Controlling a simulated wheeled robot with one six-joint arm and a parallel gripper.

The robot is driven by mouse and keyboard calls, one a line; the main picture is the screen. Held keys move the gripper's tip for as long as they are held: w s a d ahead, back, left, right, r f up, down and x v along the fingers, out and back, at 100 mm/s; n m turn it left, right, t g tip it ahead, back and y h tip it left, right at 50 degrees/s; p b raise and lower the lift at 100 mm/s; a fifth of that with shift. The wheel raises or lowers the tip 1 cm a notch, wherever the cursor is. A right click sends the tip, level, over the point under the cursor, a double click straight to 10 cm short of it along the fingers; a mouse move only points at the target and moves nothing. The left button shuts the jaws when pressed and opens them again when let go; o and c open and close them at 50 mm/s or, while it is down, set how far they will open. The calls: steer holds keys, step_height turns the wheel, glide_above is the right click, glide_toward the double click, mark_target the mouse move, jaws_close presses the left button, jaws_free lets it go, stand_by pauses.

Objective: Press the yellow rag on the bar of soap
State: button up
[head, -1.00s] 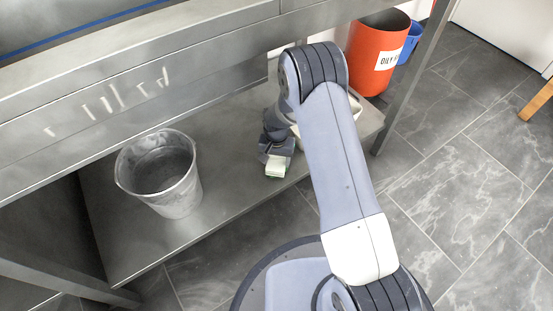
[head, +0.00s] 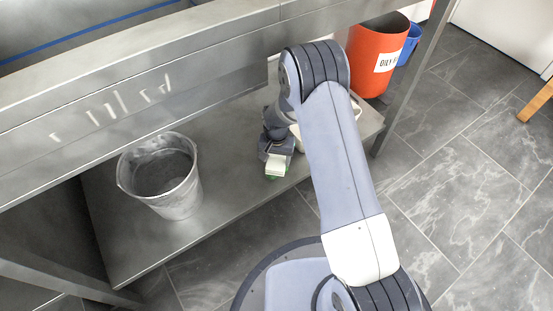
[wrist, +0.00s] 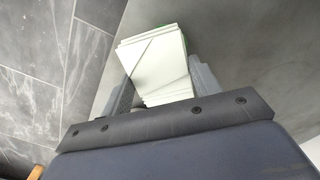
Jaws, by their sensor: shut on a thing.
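My gripper (head: 276,157) is low over the grey metal shelf in the head view, with its jaws pointing down. It is shut on a pale, cream-white folded pad (head: 275,168) with layered edges, which I take for the rag; it looks barely yellow. In the wrist view the pad (wrist: 155,62) sits between the two fingers of my gripper (wrist: 158,72). A bit of green (head: 270,178) shows at the pad's lower edge, perhaps the bar of soap; most of it is hidden. I cannot tell whether pad and green thing touch.
A grey bucket (head: 160,178) stands on the shelf (head: 225,205) to the left. A white container (head: 357,107) is partly hidden behind my arm. An orange oily-waste bin (head: 375,60) and a blue bin (head: 410,42) stand at the back right. The metal bench (head: 130,85) overhangs the shelf.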

mark_target(277, 160)
steer(key=shift+r+p, duration=1.4)
steer(key=shift+r, duration=1.15)
